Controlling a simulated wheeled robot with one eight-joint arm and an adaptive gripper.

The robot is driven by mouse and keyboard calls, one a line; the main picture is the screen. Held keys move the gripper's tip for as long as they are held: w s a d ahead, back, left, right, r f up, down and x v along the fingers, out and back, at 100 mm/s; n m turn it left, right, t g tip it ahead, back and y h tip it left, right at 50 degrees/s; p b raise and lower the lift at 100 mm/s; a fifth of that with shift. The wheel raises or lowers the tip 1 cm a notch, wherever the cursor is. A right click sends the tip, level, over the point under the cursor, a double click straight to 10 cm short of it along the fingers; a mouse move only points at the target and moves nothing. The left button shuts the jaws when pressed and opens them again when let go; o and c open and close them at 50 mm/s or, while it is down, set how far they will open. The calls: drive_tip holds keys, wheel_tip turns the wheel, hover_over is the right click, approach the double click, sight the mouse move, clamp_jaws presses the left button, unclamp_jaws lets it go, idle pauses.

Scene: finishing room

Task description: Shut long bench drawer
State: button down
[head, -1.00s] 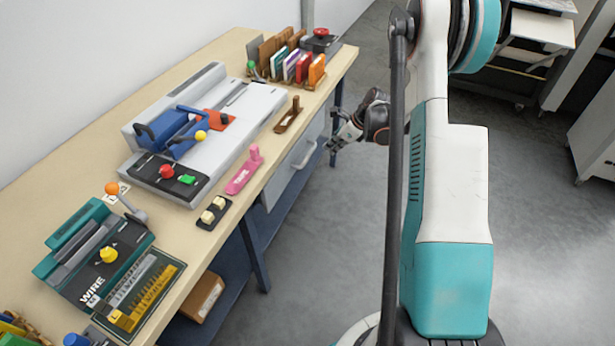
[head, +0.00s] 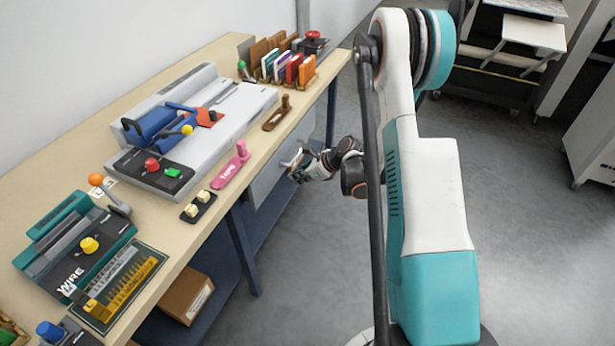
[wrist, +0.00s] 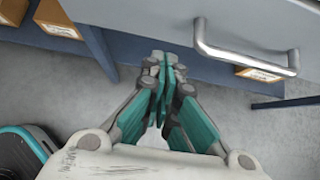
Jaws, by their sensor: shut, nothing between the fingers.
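The long bench drawer (head: 266,184) is a light grey front under the bench top. How far it stands out from the bench is hard to tell. Its metal bar handle shows in the wrist view (wrist: 245,62), at upper right, below the grey drawer front (wrist: 270,22). My gripper (head: 297,172) is in front of the drawer near the handle, and hides part of it in the head view. In the wrist view my gripper (wrist: 163,70) has its teal and grey fingers together, empty, to the left of the handle. I cannot tell whether it touches the drawer.
The wooden bench top (head: 215,228) carries a grey binding machine (head: 235,108), a teal wire machine (head: 75,250) and a pink stapler (head: 232,165). A blue bench leg (head: 243,245) and a cardboard box (head: 187,295) are below.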

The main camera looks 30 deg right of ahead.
sight(275, 168)
drive_tip(key=w+a, duration=0.1)
drive_tip(key=w+a+b, duration=0.1)
drive_tip(key=w, duration=0.1)
drive_tip(key=shift+w+a+f, duration=0.2)
drive_tip(key=shift+w+a, duration=0.1)
drive_tip(key=shift+a, duration=0.1)
drive_tip(key=shift+w+a, duration=0.75)
drive_tip(key=shift+w, duration=0.25)
drive_tip(key=shift+w+a, duration=0.7)
drive_tip(key=shift+w, duration=0.25)
drive_tip(key=shift+s+d, duration=0.1)
